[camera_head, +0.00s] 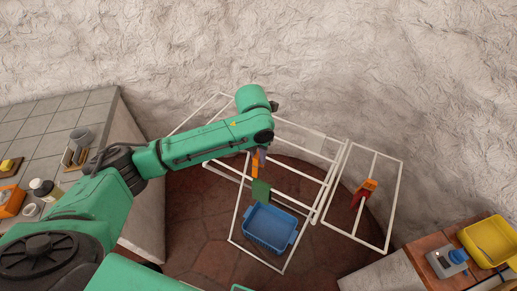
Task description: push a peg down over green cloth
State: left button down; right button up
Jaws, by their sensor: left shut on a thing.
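A small green cloth (261,190) hangs on a white drying rack (391,206), below the end of my left arm. My left gripper (260,154) is just above the cloth, mostly hidden under my wrist, and is shut on an orange peg (254,162). The peg's lower end is close to the top of the cloth; I cannot tell whether they touch. Another orange peg (370,184) sits on the rack's right wing, over a red cloth (359,196). My right gripper is not in view.
A blue basket (269,228) stands below the rack. A wooden table (431,244) with a yellow tray (490,240) is at bottom right. A rough wall stands behind.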

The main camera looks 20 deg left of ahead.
aim_at(259, 180)
pick_arm(q)
jog(key=shift+f, duration=0.2)
notch_tip(259, 180, down, 2)
jog(key=shift+w, duration=0.15)
jog(key=shift+f+b, duration=0.55)
jog(key=shift+f, duration=0.05)
notch_tip(259, 180, down, 2)
jog(key=shift+f+b, duration=0.1)
jog(key=shift+b, duration=1)
notch_tip(259, 180, down, 3)
jog(key=b, duration=0.3)
jog(key=shift+r, duration=0.2)
jog(key=shift+f+b, duration=0.8)
jog(key=shift+f, duration=0.45)
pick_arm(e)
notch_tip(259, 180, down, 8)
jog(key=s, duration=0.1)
